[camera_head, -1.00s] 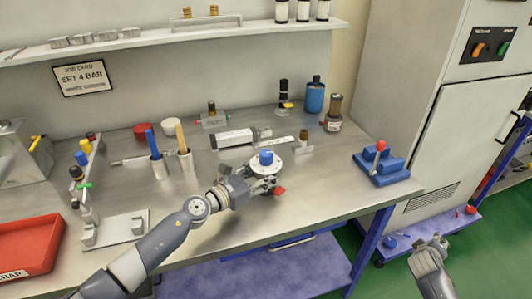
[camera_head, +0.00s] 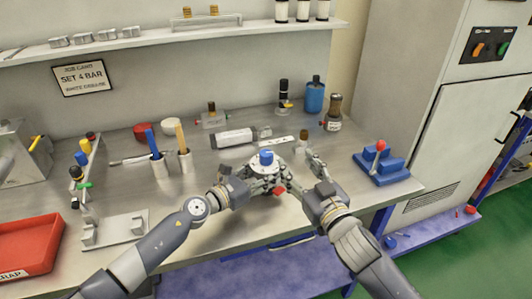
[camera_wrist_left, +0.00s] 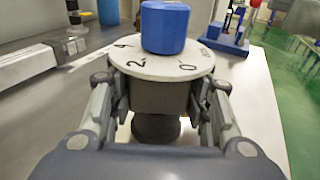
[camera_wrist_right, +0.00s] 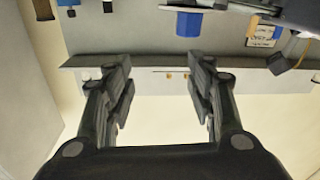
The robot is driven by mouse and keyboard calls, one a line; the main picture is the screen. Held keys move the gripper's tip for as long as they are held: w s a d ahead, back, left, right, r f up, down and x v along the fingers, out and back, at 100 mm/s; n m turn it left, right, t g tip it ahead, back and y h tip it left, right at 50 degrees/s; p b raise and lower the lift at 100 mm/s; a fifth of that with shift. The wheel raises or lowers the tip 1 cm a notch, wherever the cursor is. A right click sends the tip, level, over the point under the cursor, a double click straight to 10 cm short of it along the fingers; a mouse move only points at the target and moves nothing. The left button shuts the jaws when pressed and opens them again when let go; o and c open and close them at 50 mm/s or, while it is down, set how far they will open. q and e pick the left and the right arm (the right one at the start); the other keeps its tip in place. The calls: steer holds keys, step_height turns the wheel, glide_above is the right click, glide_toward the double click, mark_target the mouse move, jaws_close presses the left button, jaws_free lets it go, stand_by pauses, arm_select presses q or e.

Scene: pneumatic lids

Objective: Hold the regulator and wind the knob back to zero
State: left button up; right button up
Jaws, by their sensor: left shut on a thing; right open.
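The regulator has a blue knob (camera_head: 266,157) on top of a white numbered dial (camera_head: 262,170) and stands upright above the front of the bench. In the left wrist view the blue knob (camera_wrist_left: 165,27) rises over the white dial (camera_wrist_left: 170,64), where a 2, a 4 and a 0 show. My left gripper (camera_wrist_left: 160,92) is shut on the dark body below the dial. My right gripper (camera_head: 304,172) is open just right of the regulator. In the right wrist view the blue knob (camera_wrist_right: 188,23) appears upside down, beyond the open, empty fingers (camera_wrist_right: 160,85).
A grey cylinder (camera_head: 234,137) lies behind the regulator. A blue stepped block (camera_head: 382,166) with a red knob stands to the right. A red scrap tray (camera_head: 28,245) is at far left. A job card (camera_head: 84,78) reads SET 4 BAR.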

mark_target(269, 157)
steer(key=shift+g+y, duration=0.4)
steer(key=shift+y, duration=0.1)
steer(key=w+a, duration=0.2)
steer(key=w, duration=0.1)
steer(key=w+a+f, duration=0.1)
steer(key=w+a, duration=0.1)
steer(key=a, duration=0.1)
steer(key=w+a+f, duration=0.1)
steer(key=w+a, duration=0.2)
steer(key=shift+w+f, duration=0.15)
steer(key=shift+w, duration=0.2)
steer(key=c, duration=1.1)
